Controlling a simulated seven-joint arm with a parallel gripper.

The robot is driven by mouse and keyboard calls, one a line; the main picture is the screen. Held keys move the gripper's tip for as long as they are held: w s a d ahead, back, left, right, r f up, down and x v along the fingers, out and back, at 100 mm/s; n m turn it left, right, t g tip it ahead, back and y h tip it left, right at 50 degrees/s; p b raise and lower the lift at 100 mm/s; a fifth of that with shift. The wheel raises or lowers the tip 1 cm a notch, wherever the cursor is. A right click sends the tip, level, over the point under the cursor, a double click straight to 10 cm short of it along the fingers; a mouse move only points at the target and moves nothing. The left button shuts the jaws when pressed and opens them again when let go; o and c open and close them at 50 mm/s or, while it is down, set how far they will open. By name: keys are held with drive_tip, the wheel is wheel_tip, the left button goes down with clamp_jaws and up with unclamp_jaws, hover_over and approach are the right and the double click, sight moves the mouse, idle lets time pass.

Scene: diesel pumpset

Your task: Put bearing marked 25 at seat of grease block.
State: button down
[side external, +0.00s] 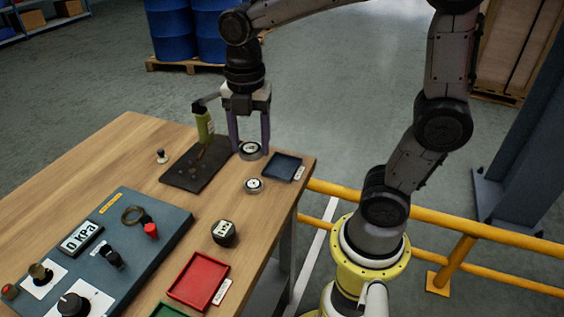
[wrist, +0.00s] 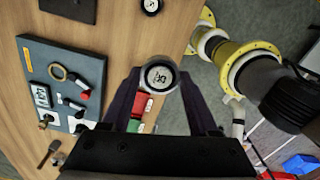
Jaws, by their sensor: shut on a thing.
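My gripper (side external: 250,135) points down at the far right of the workbench, with its fingers shut on a bearing (side external: 250,150). The held bearing is a grey ring with a white face. In the wrist view this bearing (wrist: 158,76) sits between the fingertips, and its dark digits look like 25 but are too small to be sure. I cannot tell whether it touches the bench. A second bearing (side external: 254,185) lies nearer on the wood. A dark flat slab (side external: 198,166) lies left of my gripper, beside a green bottle-like object (side external: 205,125). I cannot make out a seat on it.
A blue tray (side external: 283,167) lies right of my gripper. A blue-grey control panel (side external: 100,262) fills the left front. Bare wood (side external: 110,165) lies left of the slab.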

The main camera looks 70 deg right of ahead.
drive_tip(key=w+r, duration=0.1)
drive_tip(key=w, duration=0.6)
hover_over(192, 171)
wheel_tip(192, 171, down, 10)
drive_tip(key=shift+f, duration=3.65)
drive_tip(key=shift+f, duration=0.35)
drive_tip(key=shift+c, duration=0.3)
unclamp_jaws()
